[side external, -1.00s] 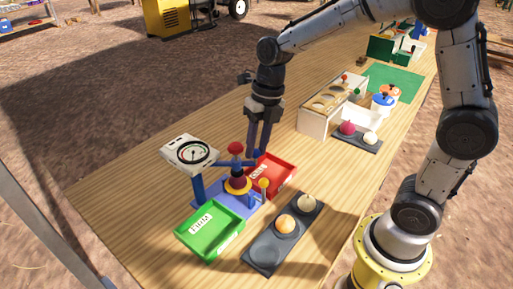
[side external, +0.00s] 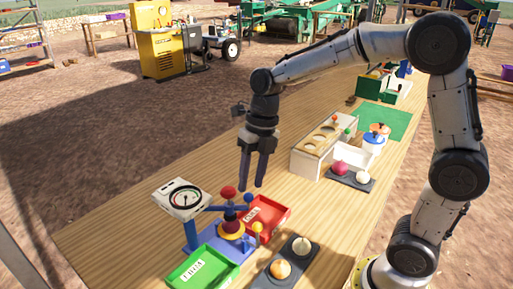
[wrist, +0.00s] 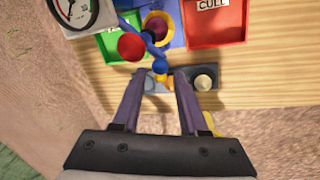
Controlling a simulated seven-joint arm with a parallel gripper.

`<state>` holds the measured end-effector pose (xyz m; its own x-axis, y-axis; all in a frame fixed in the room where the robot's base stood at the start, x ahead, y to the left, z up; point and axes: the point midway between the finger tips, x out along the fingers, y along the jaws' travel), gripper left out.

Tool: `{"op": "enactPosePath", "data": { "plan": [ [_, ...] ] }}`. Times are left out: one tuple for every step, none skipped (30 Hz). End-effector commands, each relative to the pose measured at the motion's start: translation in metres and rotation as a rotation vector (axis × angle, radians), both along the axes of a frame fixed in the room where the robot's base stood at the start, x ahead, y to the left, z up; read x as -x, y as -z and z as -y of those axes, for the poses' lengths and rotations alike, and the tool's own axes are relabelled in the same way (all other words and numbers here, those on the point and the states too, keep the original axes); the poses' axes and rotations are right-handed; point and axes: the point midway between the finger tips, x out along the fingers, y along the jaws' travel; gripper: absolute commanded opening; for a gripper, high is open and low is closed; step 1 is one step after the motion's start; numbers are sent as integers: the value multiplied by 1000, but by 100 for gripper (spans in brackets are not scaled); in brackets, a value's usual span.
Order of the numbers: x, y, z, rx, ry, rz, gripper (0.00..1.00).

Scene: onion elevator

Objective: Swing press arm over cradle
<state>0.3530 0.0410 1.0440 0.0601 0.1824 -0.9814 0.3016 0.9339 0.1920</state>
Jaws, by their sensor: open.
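The blue press arm (side external: 216,208) runs from the post under the dial toward the yellow-rimmed cradle (side external: 231,236). It carries a red knob (side external: 228,191) and ends in a blue ball (side external: 248,198). A purple onion (wrist: 157,29) sits in the cradle. In the wrist view, the arm passes close to the cradle's lower left; I cannot tell whether it is centred above it. My gripper (side external: 252,186) is open and empty, pointing down just above the blue ball. In the wrist view, the ball (wrist: 160,68) shows between and slightly beyond the fingertips (wrist: 159,76).
A green tray (side external: 205,270) and a red tray (side external: 265,215) flank the cradle. The dial (side external: 180,200) stands behind left. A dark holder (side external: 268,272) with onions lies in front. A wooden sorting box (side external: 318,150) is farther right. The left tabletop is clear.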

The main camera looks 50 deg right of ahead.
Motion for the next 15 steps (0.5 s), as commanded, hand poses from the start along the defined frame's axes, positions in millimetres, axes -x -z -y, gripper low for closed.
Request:
{"op": "enactPosePath", "data": {
  "plan": [
    [-1,-13,3,-1,2,7,43],
    [-1,-19,4,-1,3,8,43],
    [0,-28,5,0,2,7,43],
    [0,-35,7,-1,2,7,43],
    [1,-41,8,-1,2,7,43],
    [2,-50,9,0,2,6,43],
    [2,-56,11,0,2,7,43],
    [2,-62,12,0,2,6,43],
    [3,-69,13,0,3,6,43],
    [3,-74,14,0,3,6,43],
    [4,-79,15,0,2,5,43],
    [4,-85,16,1,2,6,43],
    [4,-89,17,0,2,4,43],
    [5,-92,17,0,2,4,43],
    [5,-96,18,0,2,3,43]
  ]
}}
